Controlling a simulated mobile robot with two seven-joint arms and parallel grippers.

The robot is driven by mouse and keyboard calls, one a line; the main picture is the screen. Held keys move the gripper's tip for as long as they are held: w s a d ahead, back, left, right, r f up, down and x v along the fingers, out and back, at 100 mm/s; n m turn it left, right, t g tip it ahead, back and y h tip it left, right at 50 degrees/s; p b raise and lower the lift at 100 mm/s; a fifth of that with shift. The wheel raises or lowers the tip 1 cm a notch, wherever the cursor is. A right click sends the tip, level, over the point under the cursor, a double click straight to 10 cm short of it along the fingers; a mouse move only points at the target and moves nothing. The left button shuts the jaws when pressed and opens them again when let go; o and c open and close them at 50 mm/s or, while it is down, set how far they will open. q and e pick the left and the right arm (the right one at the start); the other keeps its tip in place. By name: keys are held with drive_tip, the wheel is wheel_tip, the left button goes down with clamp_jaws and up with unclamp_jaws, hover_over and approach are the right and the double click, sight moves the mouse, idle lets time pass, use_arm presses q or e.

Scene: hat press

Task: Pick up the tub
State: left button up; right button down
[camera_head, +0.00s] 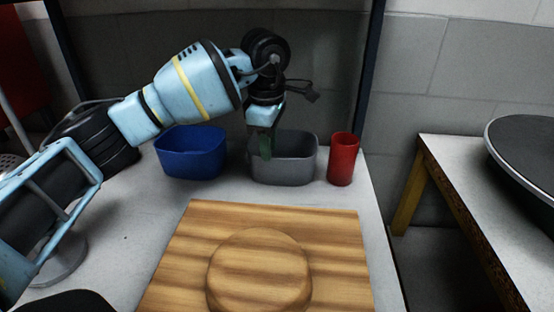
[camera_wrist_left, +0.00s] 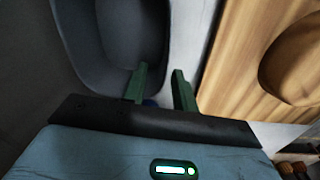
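A grey tub (camera_head: 285,172) stands at the back of the white table, between a blue tub (camera_head: 192,155) and a red cup. My left gripper (camera_head: 266,145) points down at the grey tub's near-left part. In the left wrist view, its two green fingers (camera_wrist_left: 160,88) are spread apart at the rim of the grey tub (camera_wrist_left: 85,65). One finger overlaps the tub's inside and the other shows beyond its outer wall, on the board side. I cannot tell whether either finger touches the wall. My right gripper is not in view.
The red cup (camera_head: 342,160) stands just right of the grey tub. A wooden board with a raised round block (camera_head: 260,270) lies in front, also showing in the left wrist view (camera_wrist_left: 240,60). A second table (camera_head: 455,165) stands right, across a gap.

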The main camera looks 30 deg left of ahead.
sight(273, 183)
use_arm(q)
drive_tip(key=shift+s+d+f, duration=0.1)
drive_tip(key=shift+s+f, duration=0.05)
drive_tip(key=shift+f, duration=1.15)
drive_tip(key=shift+w+d+f+b, duration=0.15)
drive_tip(key=shift+f+b, duration=0.1)
drive_tip(key=shift+f, duration=1.05)
drive_tip(key=shift+w+d+f+b, duration=0.15)
drive_tip(key=shift+f+b, duration=0.1)
drive_tip(key=shift+f, duration=1.05)
drive_tip(key=shift+a, duration=0.1)
clamp_jaws()
